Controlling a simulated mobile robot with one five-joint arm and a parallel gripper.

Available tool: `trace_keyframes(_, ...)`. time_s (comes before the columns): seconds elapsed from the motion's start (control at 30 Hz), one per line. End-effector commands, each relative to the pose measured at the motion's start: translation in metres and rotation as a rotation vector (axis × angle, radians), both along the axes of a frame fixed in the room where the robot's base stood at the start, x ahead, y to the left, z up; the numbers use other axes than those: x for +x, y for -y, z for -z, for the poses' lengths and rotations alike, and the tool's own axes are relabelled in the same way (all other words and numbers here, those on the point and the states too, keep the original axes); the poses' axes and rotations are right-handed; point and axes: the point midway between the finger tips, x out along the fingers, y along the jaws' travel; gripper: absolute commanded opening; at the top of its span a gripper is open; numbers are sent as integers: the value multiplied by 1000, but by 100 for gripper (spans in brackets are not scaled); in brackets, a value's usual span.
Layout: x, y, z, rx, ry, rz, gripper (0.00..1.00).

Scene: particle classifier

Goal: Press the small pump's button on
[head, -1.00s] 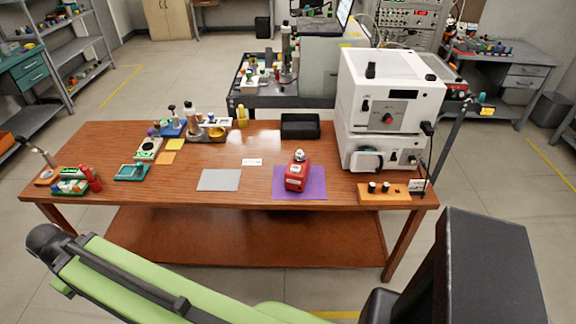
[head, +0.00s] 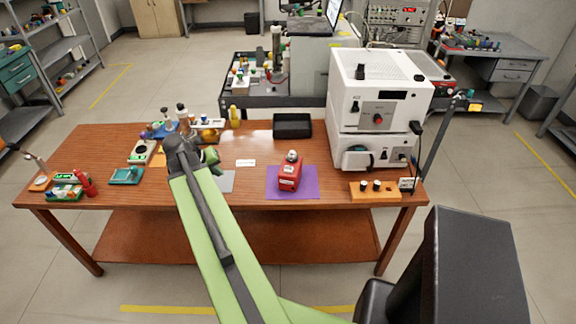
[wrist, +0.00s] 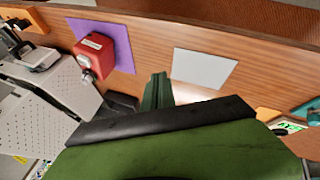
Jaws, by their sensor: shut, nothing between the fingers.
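The small pump is a red box-shaped device (head: 289,178) with a pale round part on top. It stands on a purple mat (head: 308,190) near the front of the wooden table. In the wrist view the red pump (wrist: 93,50) is at the upper left on its purple mat (wrist: 122,50). I cannot make out its button clearly. My gripper (wrist: 158,92) is shut and empty, apart from the pump. In the head view my gripper (head: 211,159) is partly hidden behind my arm, to the left of the pump.
A grey sheet (head: 227,182) lies left of the pump, partly behind my arm. A white machine (head: 376,110) stands to its right, with an orange block (head: 375,190) in front. A black tray (head: 292,126) is behind. Several lab items crowd the table's left side.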

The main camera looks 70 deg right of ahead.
Motion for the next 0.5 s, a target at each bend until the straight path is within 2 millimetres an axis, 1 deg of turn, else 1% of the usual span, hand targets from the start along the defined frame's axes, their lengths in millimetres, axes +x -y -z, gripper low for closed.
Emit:
trace_keyframes(0.03,-24,29,-9,-32,-2,57,0)
trace_keyframes(0.07,-38,45,-13,-53,-3,86,0)
trace_keyframes(0.1,-57,65,-18,-80,-5,125,0)
trace_keyframes(0.17,-86,92,-26,-120,-10,180,0)
trace_keyframes(0.2,-105,108,-31,-143,-15,214,0)
trace_keyframes(0.3,-146,138,-42,-195,-25,282,0)
trace_keyframes(0.33,-156,145,-44,-207,-28,299,0)
trace_keyframes(0.4,-175,158,-49,-230,-34,328,0)
trace_keyframes(0.5,-191,167,-53,-248,-39,350,0)
